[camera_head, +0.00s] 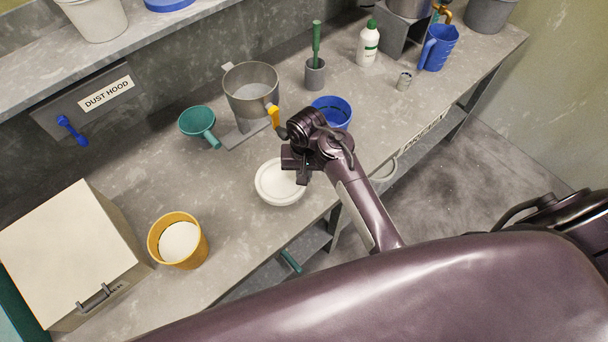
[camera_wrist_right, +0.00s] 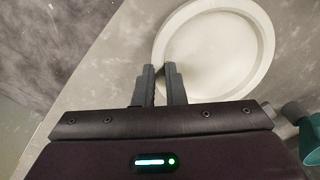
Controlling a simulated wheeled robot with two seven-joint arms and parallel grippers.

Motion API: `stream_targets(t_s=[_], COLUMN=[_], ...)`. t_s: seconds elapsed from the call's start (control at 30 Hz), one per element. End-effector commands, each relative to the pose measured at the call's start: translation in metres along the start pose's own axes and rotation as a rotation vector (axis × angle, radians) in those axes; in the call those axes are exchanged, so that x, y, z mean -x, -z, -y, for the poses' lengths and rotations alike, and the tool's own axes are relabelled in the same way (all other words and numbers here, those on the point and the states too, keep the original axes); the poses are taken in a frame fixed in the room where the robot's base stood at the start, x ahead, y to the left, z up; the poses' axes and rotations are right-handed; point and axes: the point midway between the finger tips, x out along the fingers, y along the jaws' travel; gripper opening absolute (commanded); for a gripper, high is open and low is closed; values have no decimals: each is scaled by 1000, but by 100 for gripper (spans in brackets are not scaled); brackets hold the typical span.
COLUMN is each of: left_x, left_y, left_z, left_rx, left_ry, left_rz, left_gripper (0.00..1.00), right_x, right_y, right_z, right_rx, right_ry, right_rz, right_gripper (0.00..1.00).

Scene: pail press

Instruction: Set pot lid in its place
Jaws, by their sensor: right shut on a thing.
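The pot lid (camera_head: 274,184) is a round white disc with a raised rim. It is over the bench near its front edge. My right gripper (camera_head: 301,172) is at its right side in the head view. In the right wrist view, the fingers (camera_wrist_right: 160,84) are close together on the near rim of the lid (camera_wrist_right: 225,50). I cannot tell whether the lid rests on the bench or is just above it. My left gripper is not in view.
A teal dipper (camera_head: 197,122), a blue container (camera_head: 332,112) and a yellow tub (camera_head: 178,240) with white contents stand around the lid. A cream box (camera_head: 65,255) is at left. A white bottle (camera_head: 368,44) and blue jug (camera_head: 438,48) are at back right.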

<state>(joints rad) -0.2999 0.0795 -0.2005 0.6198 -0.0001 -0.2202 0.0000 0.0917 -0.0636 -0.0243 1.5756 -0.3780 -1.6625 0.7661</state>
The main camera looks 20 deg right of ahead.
Motion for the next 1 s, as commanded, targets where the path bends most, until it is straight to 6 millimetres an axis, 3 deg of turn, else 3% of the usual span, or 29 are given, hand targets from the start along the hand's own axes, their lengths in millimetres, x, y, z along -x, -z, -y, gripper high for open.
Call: stream_targets(t_s=[0.7, 1.0], left_x=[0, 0], left_y=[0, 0], left_z=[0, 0], left_rx=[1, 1], left_ry=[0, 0], left_rz=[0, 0], left_gripper=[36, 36], right_x=[58, 67], right_y=[0, 0], right_z=[2, 2], right_rx=[-1, -1], right_ry=[2, 0], right_rz=[0, 2], right_gripper=[0, 0])
